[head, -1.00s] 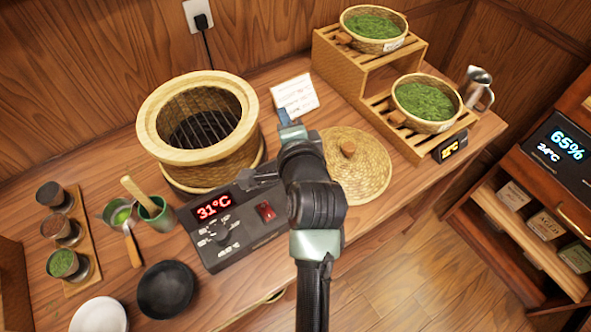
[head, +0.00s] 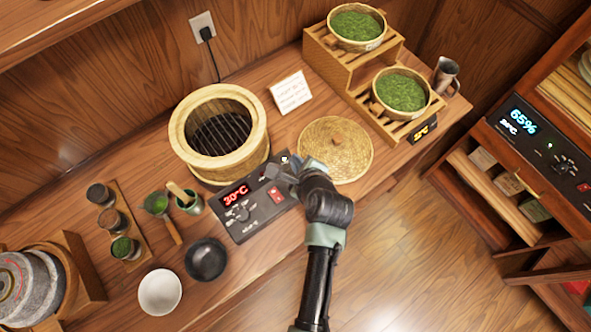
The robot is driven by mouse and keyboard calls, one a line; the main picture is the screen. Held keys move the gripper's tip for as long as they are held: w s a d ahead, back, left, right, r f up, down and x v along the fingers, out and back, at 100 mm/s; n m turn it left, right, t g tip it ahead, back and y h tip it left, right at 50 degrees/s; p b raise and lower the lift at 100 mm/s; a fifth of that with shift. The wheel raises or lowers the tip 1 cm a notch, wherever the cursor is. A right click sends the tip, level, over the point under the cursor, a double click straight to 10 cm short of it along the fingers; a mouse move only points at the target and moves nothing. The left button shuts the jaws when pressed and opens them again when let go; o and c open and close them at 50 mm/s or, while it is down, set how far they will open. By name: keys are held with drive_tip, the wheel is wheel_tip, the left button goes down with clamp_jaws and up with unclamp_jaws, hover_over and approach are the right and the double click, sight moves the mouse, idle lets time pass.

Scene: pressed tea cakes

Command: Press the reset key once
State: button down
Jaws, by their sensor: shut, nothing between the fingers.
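A dark control box (head: 240,228) with a red display reading about 30°C, a knob and a red switch (head: 278,195) sits in front of the bamboo steamer (head: 222,135). A cabinet panel (head: 528,128) at the right shows 65%, a knob and a small red button (head: 583,187). I cannot read which key is labelled reset. My gripper (head: 270,172) is shut and empty, over or just above the far right corner of the control box. My wrist hides part of that corner, and I cannot tell whether the fingertips touch it.
A woven lid (head: 338,140) lies just right of my gripper. A white card (head: 290,93) stands behind. Bowls of green leaves (head: 402,91) sit on a stepped rack. Black (head: 205,259) and white (head: 160,292) bowls are at the front left.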

drive_tip(key=shift+f, duration=0.2)
idle(0.3)
wheel_tip(320, 180, down, 6)
drive_tip(key=b, duration=0.7)
drive_tip(key=shift+f, duration=0.25)
drive_tip(key=shift+f+b, duration=0.65)
drive_tip(key=shift+f, duration=0.35)
drive_tip(key=shift+f, duration=0.1)
idle(0.6)
drive_tip(key=shift+f, duration=0.3)
drive_tip(key=shift+f, duration=0.4)
idle(0.5)
drive_tip(key=shift+s, duration=0.1)
drive_tip(key=shift+r+p, duration=0.75)
drive_tip(key=shift+r, duration=0.05)
drive_tip(key=shift+r, duration=0.1)
